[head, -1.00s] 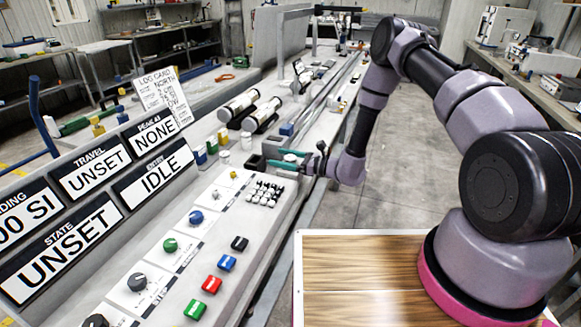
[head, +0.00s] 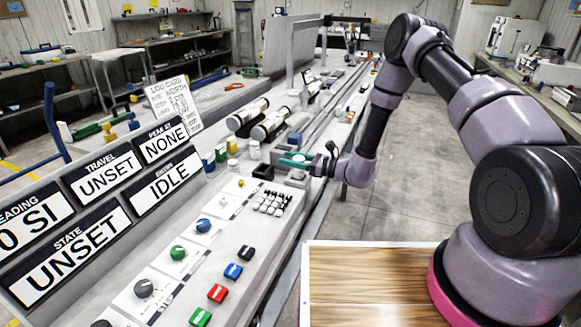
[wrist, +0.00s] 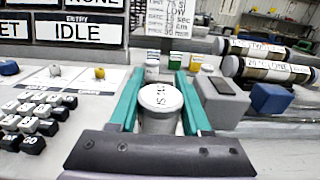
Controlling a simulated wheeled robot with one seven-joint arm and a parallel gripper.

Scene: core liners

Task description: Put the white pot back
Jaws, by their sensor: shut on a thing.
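In the head view my gripper (head: 293,159) is over the right edge of the long console, beyond the keypad. The pot shows there only as a small pale patch between the fingers. Other small white pots (head: 254,149) stand on the console to the left of my gripper.
A dark open block (head: 263,172) and a grey block (wrist: 220,100) lie close beside my gripper. Small pots with coloured labels (wrist: 175,60) stand behind it. Labelled core tubes (head: 271,125) lie beyond. A black-and-white keypad (head: 272,202) is nearer. The aisle floor at right is clear.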

